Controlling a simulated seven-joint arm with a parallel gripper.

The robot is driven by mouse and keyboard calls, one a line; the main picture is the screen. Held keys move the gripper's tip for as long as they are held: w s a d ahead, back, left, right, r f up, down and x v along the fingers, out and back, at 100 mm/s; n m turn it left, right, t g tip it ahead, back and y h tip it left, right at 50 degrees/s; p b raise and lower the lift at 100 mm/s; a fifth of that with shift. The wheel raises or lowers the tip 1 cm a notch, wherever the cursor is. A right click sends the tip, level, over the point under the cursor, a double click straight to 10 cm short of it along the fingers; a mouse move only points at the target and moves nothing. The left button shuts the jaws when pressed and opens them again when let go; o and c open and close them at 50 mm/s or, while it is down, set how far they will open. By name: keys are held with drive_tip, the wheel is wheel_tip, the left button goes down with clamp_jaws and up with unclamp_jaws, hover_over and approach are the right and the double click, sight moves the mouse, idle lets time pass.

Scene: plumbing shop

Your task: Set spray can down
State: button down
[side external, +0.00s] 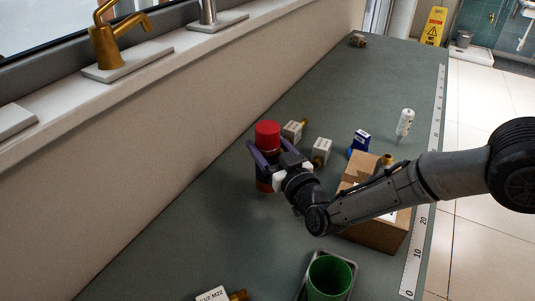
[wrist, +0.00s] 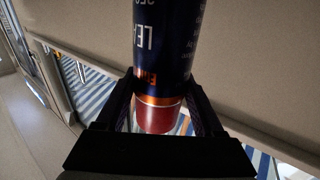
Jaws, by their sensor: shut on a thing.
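The spray can (side external: 266,135) has a red cap and stands about upright between the fingers of my gripper (side external: 268,147), near the wall side of the bench. My gripper is shut on the can below its cap. In the wrist view the can (wrist: 166,40) shows a dark blue body with pale lettering, an orange band and a red cap, between the two dark fingers (wrist: 161,88). The can's lower end is partly hidden by my gripper in the side view. I cannot tell whether its base touches the bench.
The green bench (side external: 190,232) has small white boxes with brass fittings (side external: 321,150), a blue box (side external: 360,141), a white bottle (side external: 405,122) and a cardboard box (side external: 375,236) under my arm. A green cup (side external: 329,280) stands at the front. The bench left of the can is clear.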

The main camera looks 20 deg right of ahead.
drive_tip(key=shift+f, duration=1.55)
unclamp_jaws()
